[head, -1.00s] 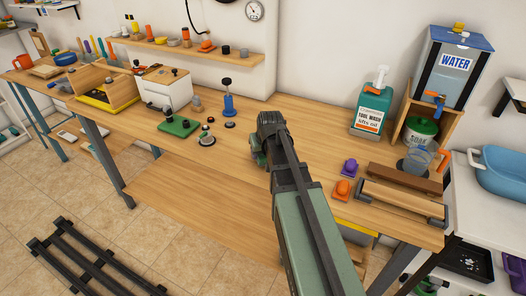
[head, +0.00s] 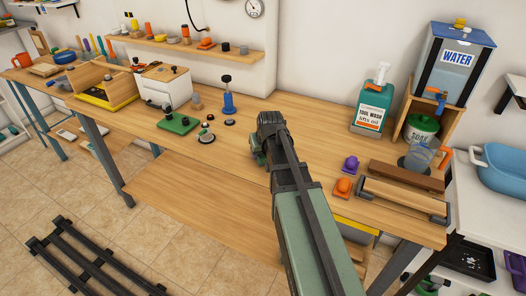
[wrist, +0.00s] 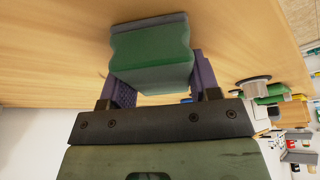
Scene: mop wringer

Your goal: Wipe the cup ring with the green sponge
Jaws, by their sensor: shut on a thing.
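The green sponge (wrist: 150,55) sits between the two purple fingers of my gripper (wrist: 160,80) in the wrist view. The fingers are shut on its sides. A grey layer forms its far face, towards the wooden bench top (wrist: 50,55). I cannot tell whether the sponge touches the bench. In the head view my arm reaches over the middle of the bench (head: 200,165), and its wrist hides most of the gripper and the sponge. I cannot make out the cup ring in either view; the arm or the sponge may hide it.
Left of my arm are a green block with black knobs (head: 178,123) and a blue bottle-like tool (head: 228,101). To the right are a purple knob (head: 351,164), an orange knob (head: 343,187), a tool wash bottle (head: 371,105) and a water tank (head: 453,70).

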